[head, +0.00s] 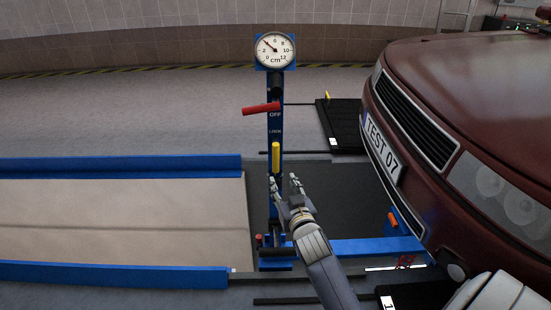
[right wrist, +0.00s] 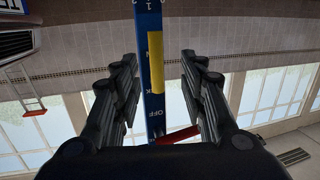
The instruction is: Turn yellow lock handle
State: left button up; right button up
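The yellow lock handle (head: 276,157) points straight up on the blue jack post (head: 273,206), near the LOCK label. My right gripper (head: 284,182) is open just below and in front of it, with its fingers pointing up toward it. In the right wrist view the yellow handle (right wrist: 156,62) lies between the two spread fingers, with a gap on each side. Nothing is held.
A red lever (head: 261,108) sticks out left from the post by the OFF label. A round cm gauge (head: 275,50) tops the post. A dark red car (head: 470,110) stands close on the right. A blue-edged platform (head: 120,163) lies left.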

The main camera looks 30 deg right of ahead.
aim_at(276, 157)
jog(key=shift+t+h, duration=0.3)
jog(key=shift+t, duration=0.2)
jog(key=x, duration=0.3)
jog(key=r+b+x, duration=0.1)
jog(key=x, duration=0.3)
jog(key=r+b+x, duration=0.1)
jog(key=x, duration=0.3)
jog(key=shift+w+d+r, duration=0.1)
jog(key=shift+d+r, duration=0.1)
jog(key=shift+d, duration=0.1)
pick_arm(q)
jog(key=shift+w+d+f+t, duration=0.25)
jog(key=shift+w+f+t, duration=0.15)
jog(key=shift+w+f, duration=0.4)
pick_arm(e)
jog(key=shift+w+d, duration=0.2)
jog(key=shift+w, duration=0.35)
pick_arm(q)
jog(key=shift+r, duration=0.1)
pick_arm(e)
grip_shut()
